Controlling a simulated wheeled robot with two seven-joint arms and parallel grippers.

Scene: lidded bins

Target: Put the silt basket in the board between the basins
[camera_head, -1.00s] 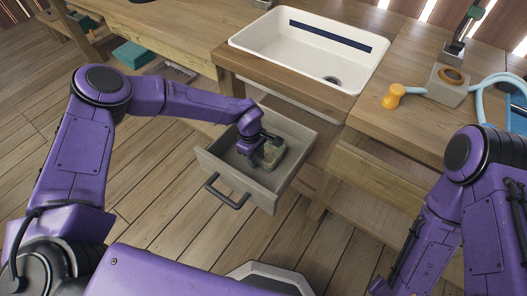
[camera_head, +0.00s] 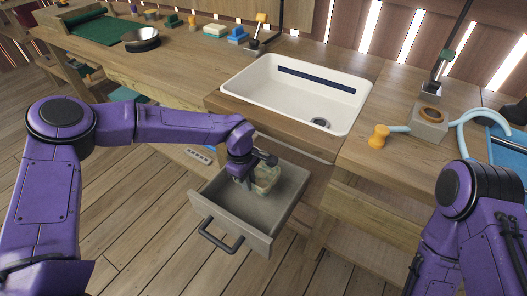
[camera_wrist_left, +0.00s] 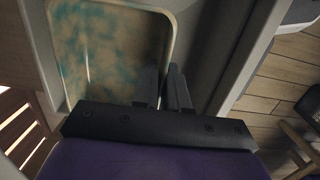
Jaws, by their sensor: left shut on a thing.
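The silt basket, a pale tub with teal blotches inside (camera_head: 268,176), is at the open grey drawer (camera_head: 285,205) under the white basin. My left gripper (camera_head: 256,184) reaches down into the drawer and is shut on the basket's side wall. In the left wrist view the fingers (camera_wrist_left: 165,88) pinch that wall of the basket (camera_wrist_left: 105,55), one finger inside and one outside. I cannot tell whether the basket is clear of the drawer floor. The wooden board (camera_head: 385,145) lies between the white basin (camera_head: 300,95) and the blue basin (camera_head: 508,150). My right gripper is out of view.
On the board are a grey block with a round brown ring (camera_head: 430,118) and an orange knob (camera_head: 379,136) with a pale blue hose. A black bowl (camera_head: 141,40) and several small items stand on the left counter. The drawer handle (camera_head: 220,235) juts out in front.

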